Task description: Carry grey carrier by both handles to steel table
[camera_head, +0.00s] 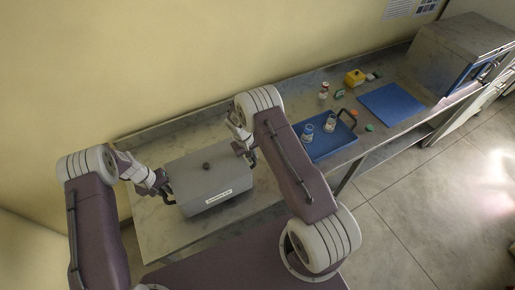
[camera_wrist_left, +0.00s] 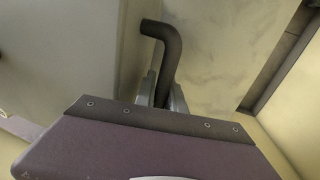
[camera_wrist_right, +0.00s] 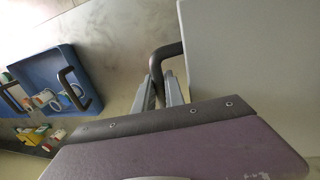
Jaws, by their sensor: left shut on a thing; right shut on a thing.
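The grey carrier (camera_head: 206,176) is a closed box with a dark knob on its lid and a white label on its front. It is over the left part of the steel table (camera_head: 160,236); I cannot tell whether it touches the top. My left gripper (camera_head: 163,186) is shut on the dark left handle (camera_wrist_left: 168,50), which also shows beside the carrier's wall in the left wrist view. My right gripper (camera_head: 246,150) is shut on the right handle (camera_wrist_right: 166,54), seen in the right wrist view. My right arm partly hides the space right of the carrier.
A blue tray (camera_head: 336,147) with dark handles and small jars stands right of the carrier. Further right are a blue mat (camera_head: 391,104), a yellow box (camera_head: 355,77) and a steel incubator (camera_head: 450,58). Bare steel shows in front of the carrier. A wall runs behind.

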